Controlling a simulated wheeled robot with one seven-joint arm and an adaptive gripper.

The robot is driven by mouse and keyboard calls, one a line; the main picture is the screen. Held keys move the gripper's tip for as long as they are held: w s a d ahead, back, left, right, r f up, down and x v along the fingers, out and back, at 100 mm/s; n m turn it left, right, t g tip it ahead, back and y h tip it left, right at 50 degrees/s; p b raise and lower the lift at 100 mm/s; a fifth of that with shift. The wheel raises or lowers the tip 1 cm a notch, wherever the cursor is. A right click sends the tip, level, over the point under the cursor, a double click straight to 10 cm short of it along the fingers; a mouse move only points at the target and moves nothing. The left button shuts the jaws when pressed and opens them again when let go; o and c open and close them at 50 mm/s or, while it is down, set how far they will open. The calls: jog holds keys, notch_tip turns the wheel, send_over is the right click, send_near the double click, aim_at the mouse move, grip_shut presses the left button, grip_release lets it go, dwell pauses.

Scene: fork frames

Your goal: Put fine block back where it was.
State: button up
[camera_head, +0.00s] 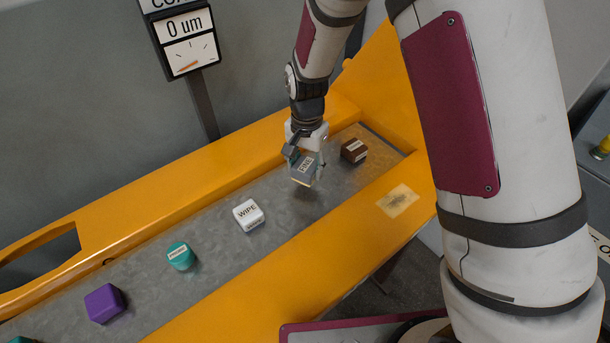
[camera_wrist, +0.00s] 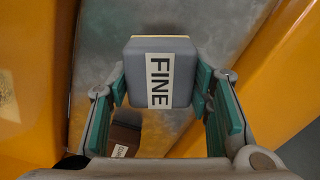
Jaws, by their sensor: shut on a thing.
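The fine block (camera_head: 304,168) is grey with a white label, and its "FINE" label reads clearly in the wrist view (camera_wrist: 178,75). My gripper (camera_head: 306,164) is shut on it, with one green-padded finger on each side in the wrist view (camera_wrist: 159,90). The block appears held above the grey metal tray surface (camera_head: 215,236), between the white "WIPE" block and a brown block. Its underside is hidden in the wrist view, so the exact height is hard to tell.
The brown block (camera_head: 354,150) sits close on the right. The white WIPE block (camera_head: 248,214), a teal piece (camera_head: 181,256) and a purple block (camera_head: 105,303) stand to the left. The yellow rim (camera_head: 270,275) borders the tray. A gauge sign (camera_head: 188,45) reads "0 um".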

aim_at(307, 176)
jog(key=shift+d+f, duration=0.1)
jog(key=shift+f, duration=1.75)
jog(key=shift+f, duration=0.1)
jog(key=o, duration=1.2)
